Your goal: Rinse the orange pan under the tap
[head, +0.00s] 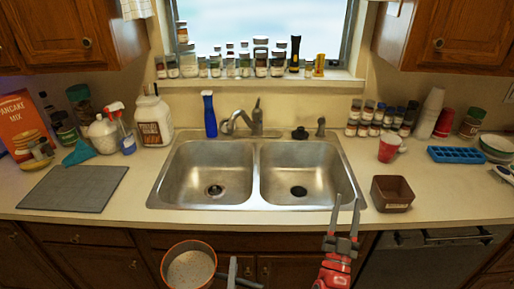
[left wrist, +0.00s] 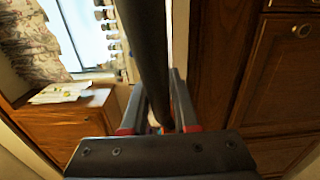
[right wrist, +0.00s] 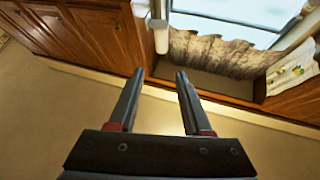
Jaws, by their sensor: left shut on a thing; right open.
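The orange pan (head: 164,262), with a pale speckled inside, is at the bottom of the head view, in front of the cabinets and lower in the picture than the counter edge. My left gripper (head: 233,272) is at the pan's right side, shut on its dark handle; the left wrist view shows the handle (left wrist: 145,50) between the fingers. The metal tap (head: 243,120) stands behind the double sink (head: 256,172), its spout over the left basin side. My right gripper (head: 346,204) is open and empty near the sink's front right corner; its parted fingers also show in the right wrist view (right wrist: 158,75).
A grey mat (head: 75,188) lies left of the sink.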

